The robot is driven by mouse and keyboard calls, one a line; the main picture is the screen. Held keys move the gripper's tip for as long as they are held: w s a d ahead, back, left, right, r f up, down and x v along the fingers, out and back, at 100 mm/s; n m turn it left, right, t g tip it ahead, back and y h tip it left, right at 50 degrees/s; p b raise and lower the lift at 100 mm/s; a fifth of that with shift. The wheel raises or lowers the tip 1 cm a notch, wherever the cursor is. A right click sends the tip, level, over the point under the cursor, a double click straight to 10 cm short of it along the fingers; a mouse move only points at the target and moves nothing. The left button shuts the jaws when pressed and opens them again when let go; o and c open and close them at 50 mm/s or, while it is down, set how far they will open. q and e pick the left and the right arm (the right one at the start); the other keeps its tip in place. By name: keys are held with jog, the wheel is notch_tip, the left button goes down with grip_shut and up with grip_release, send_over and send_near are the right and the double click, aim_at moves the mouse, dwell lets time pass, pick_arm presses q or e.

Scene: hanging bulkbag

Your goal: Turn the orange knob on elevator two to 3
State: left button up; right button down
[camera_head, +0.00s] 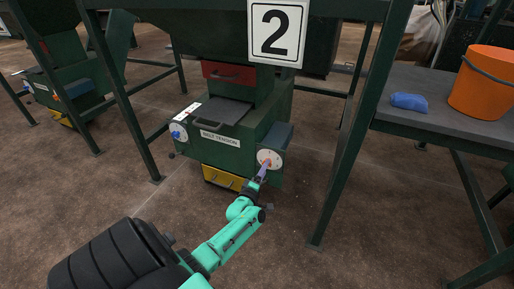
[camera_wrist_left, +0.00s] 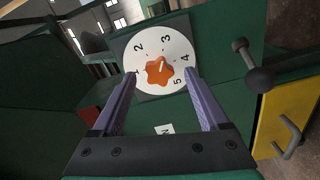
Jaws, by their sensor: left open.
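The orange knob (camera_wrist_left: 160,71) sits at the centre of a white round dial (camera_wrist_left: 140,52) numbered 1 to 5. A small pale mark shows on the knob's upper part; which number it points to is hard to tell. In the head view the dial (camera_head: 276,156) is on the right front of the green machine under the sign "2" (camera_head: 277,32). My left gripper (camera_head: 264,167) is in front of this dial. In the left wrist view its purple fingers (camera_wrist_left: 159,82) are open, one on each side of the knob's lower part; contact cannot be told. My right gripper is out of view.
A second dial with a blue knob (camera_head: 176,134) is at the machine's left front. A black ball-ended lever (camera_wrist_left: 258,78) and a yellow drawer (camera_wrist_left: 290,115) are beside the orange-knob dial. Green frame legs (camera_head: 345,150) stand to the right. An orange bucket (camera_head: 484,82) is on a side table.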

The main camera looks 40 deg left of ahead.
pick_arm(q)
jog(key=p+v, duration=0.4)
jog(key=v, duration=0.8)
jog(key=shift+s+d, duration=0.15)
jog(key=shift+s, duration=0.2)
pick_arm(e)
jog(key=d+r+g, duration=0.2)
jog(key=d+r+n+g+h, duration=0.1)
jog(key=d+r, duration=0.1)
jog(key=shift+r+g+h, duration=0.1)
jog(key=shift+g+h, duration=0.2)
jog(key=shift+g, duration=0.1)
